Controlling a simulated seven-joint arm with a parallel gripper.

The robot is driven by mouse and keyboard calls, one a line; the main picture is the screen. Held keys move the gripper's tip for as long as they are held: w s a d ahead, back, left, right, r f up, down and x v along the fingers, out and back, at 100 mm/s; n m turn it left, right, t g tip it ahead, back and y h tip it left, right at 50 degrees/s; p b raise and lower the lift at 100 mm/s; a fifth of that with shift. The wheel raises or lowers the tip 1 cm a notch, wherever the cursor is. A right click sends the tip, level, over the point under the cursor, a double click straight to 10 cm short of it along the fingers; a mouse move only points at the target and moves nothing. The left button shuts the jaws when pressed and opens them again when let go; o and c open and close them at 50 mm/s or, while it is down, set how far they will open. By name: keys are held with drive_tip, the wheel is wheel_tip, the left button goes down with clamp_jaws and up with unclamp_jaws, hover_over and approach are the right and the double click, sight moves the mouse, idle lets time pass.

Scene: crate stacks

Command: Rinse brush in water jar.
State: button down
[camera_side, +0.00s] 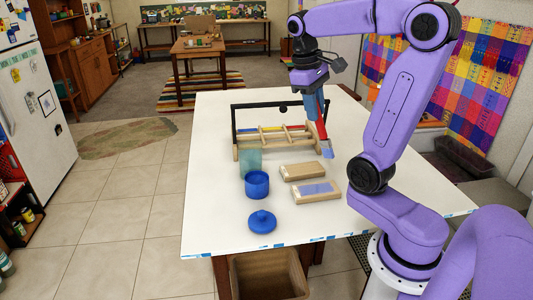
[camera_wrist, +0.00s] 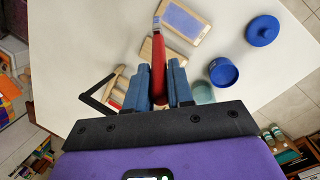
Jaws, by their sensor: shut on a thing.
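My gripper (camera_side: 315,108) is shut on a red-handled brush (camera_side: 322,131), over the table to the right of the wooden rack. The brush points down, slightly tilted, with a bluish tip low near the table; I cannot tell if it touches. In the wrist view, the brush (camera_wrist: 158,52) lies between my blue fingers (camera_wrist: 159,68). A translucent teal jar (camera_side: 250,161), likely the water jar, stands left of the brush. It is partly hidden behind the blue cup (camera_side: 257,186). In the wrist view, the jar (camera_wrist: 203,93) is right of my fingers, partly hidden.
A wooden rack (camera_side: 272,140) with a black bar and coloured brushes stands behind the jar. Two wooden blocks (camera_side: 303,171) (camera_side: 316,192) lie in front of the brush, the nearer with a bluish panel. A blue lid (camera_side: 262,222) lies near the front edge. The table's left side is clear.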

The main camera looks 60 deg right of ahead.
drive_tip(key=shift+r, duration=0.1)
idle(0.5)
drive_tip(key=shift+t, duration=0.3)
drive_tip(key=r, duration=0.2)
drive_tip(key=w+r, duration=0.1)
drive_tip(key=r, duration=0.2)
drive_tip(key=shift+r, duration=0.1)
drive_tip(key=w+a+t+y, duration=0.1)
drive_tip(key=w+a, duration=0.1)
drive_tip(key=w, duration=0.6)
drive_tip(key=w+a+t, duration=0.1)
drive_tip(key=w+a, duration=0.2)
drive_tip(key=w, duration=0.5)
wheel_tip(320, 180, down, 11)
drive_tip(key=t, duration=0.1)
drive_tip(key=shift+d+y, duration=0.25)
drive_tip(key=shift+y, duration=0.05)
drive_tip(key=shift+f, duration=0.7)
idle(1.4)
drive_tip(key=shift+r, duration=0.1)
wheel_tip(320, 180, up, 7)
idle(0.9)
idle(0.3)
